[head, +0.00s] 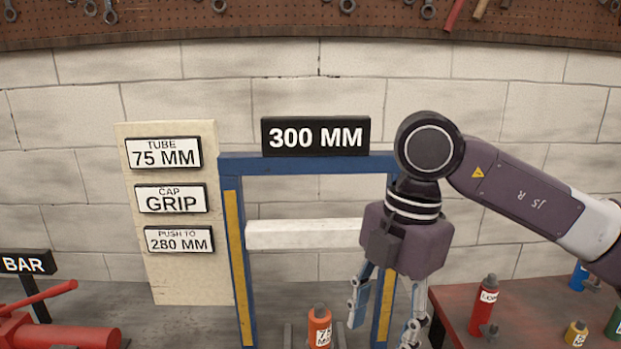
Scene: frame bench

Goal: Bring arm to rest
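My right arm comes in from the right, and its gripper (385,322) hangs pointing down in front of the right post of the blue frame (232,262). Its two fingers are spread apart, with only the post visible behind the gap. It appears to hold nothing. An orange bottle-shaped tube (319,329) with a partly readable label stands upright at the foot of the frame, left of the fingers and apart from them. The bottom ends of the fingers are near the lower picture edge. My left gripper is not in view.
A white crossbar (304,233) spans the frame under a 300 MM sign (315,136). A board with labels (168,289) stands left. A red table (458,300) at right carries a red bottle (484,303) and other coloured ones. Red equipment (60,333) sits lower left by a BAR sign (24,263).

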